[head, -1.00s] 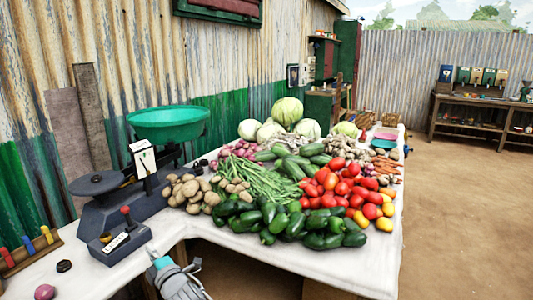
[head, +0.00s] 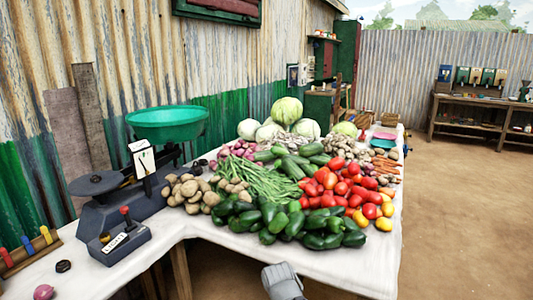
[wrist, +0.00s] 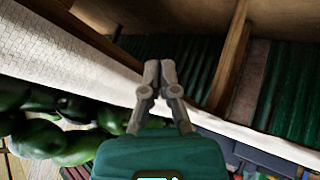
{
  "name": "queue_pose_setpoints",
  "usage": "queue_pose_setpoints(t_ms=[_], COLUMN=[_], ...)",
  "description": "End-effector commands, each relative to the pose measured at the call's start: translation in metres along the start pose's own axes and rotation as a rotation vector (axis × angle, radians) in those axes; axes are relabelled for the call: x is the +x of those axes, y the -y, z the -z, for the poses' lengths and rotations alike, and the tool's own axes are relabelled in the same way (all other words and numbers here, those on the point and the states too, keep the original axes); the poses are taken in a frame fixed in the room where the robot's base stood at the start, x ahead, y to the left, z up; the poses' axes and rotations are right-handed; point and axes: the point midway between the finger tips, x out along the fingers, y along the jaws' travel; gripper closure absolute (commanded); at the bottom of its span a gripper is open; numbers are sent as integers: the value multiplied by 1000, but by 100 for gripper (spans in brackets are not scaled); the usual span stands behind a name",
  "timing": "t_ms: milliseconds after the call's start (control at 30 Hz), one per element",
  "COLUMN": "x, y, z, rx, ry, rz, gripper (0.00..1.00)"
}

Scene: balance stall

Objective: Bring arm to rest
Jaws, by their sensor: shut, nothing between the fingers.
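My gripper (wrist: 159,80) shows in the wrist view, its two fingers together at the tips with nothing between them. The wrist view looks along the edge of the white-covered table, with dark green vegetables (wrist: 40,130) at the left. In the head view, a grey part of my arm (head: 282,281) shows at the bottom, in front of the table's front edge. The fingers are not visible in the head view.
A scale with a green bowl (head: 168,123) and a small box with a red-topped lever (head: 124,243) stand at the left. Vegetables, including tomatoes (head: 345,190), cover the table (head: 345,268). Bare floor (head: 460,220) lies to the right.

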Motion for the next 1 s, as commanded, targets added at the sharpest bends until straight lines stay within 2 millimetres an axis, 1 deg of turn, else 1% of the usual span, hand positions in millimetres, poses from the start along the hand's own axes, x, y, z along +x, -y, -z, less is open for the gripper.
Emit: queue_pose_setpoints(t_ms=[33,200,300,400,600,833,1000], x=[-1,-8,-16,-24,-39,-55,-68], y=[-8,-25,-30,-32,-35,-37,-43], z=[-20,-81,-111,-133,-164,-191,-180], rx=[61,268,376,458,581,689,686], ry=[62,267,376,462,589,706,704], rz=[16,77,108,131,164,194,194], gripper=[100,100,100,100,100,100,100])
